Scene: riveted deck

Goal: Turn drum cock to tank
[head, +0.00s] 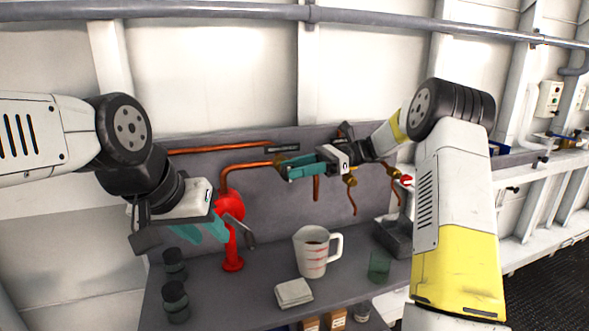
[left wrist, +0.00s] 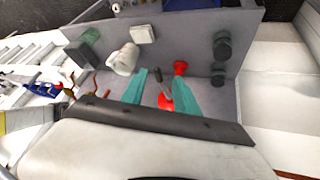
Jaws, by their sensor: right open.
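A red hand pump (head: 231,236) with a grey lever (head: 238,229) stands on the bench, joined to copper piping. My left gripper (head: 203,232) is beside it. In the left wrist view its teal fingers (left wrist: 160,93) are apart, with the pump (left wrist: 165,101) and lever (left wrist: 159,76) between them in the picture; contact is unclear. My right gripper (head: 292,169) is open by the pipe along the back panel, partly hiding a brass fitting (head: 281,160). Brass cocks (head: 351,179) and (head: 393,172) sit to its right, the farther near a red handle (head: 406,180). I cannot tell which is the drum cock.
Dark jars (head: 175,302) stand at left. The bench front-middle is partly clear.

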